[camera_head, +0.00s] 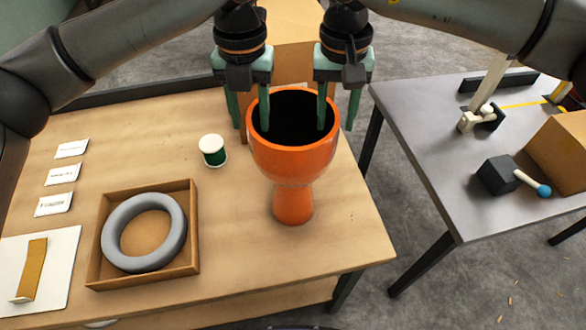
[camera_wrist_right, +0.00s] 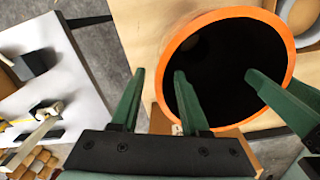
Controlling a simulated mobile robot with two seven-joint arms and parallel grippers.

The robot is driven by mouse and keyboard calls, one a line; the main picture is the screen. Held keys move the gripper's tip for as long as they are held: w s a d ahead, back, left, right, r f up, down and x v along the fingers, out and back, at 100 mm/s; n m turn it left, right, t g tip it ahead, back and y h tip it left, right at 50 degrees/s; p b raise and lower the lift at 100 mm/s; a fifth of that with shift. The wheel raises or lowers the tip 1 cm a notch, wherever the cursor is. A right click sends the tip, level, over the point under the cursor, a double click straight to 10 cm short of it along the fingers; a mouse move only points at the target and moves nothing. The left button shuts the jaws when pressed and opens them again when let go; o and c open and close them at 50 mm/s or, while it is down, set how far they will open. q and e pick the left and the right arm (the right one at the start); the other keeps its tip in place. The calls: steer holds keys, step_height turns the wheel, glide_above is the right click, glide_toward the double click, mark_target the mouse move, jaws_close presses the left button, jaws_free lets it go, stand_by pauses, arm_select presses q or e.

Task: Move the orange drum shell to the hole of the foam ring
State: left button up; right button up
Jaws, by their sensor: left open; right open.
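The orange drum shell (camera_head: 293,160) stands upright on the wooden table, its wide dark mouth up and its narrower foot down. My left gripper (camera_head: 249,112) is open over its left rim, one finger outside and one inside the mouth. My right gripper (camera_head: 338,112) is open over the right rim in the same way. In the right wrist view the orange rim (camera_wrist_right: 168,75) passes between the right gripper's fingers (camera_wrist_right: 158,100); contact cannot be told. The grey foam ring (camera_head: 115,237) lies in a shallow cardboard tray (camera_head: 192,262) at the left, its hole empty.
A green-and-white spool (camera_head: 213,150) stands between tray and drum. White labels (camera_head: 62,174) and a white sheet with a tan strip (camera_head: 32,270) lie at the left.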

arm_select(q)
steer(key=shift+f, duration=1.75)
arm_select(e)
steer(key=shift+f, duration=1.75)
arm_select(q)
steer(key=shift+c, duration=0.2)
arm_select(e)
steer(key=shift+c, duration=0.2)
arm_select(q)
jaws_close()
arm_select(e)
jaws_close()
arm_select(q)
steer(key=shift+a+r, duration=0.1)
arm_select(e)
steer(key=shift+d+r, duration=0.1)
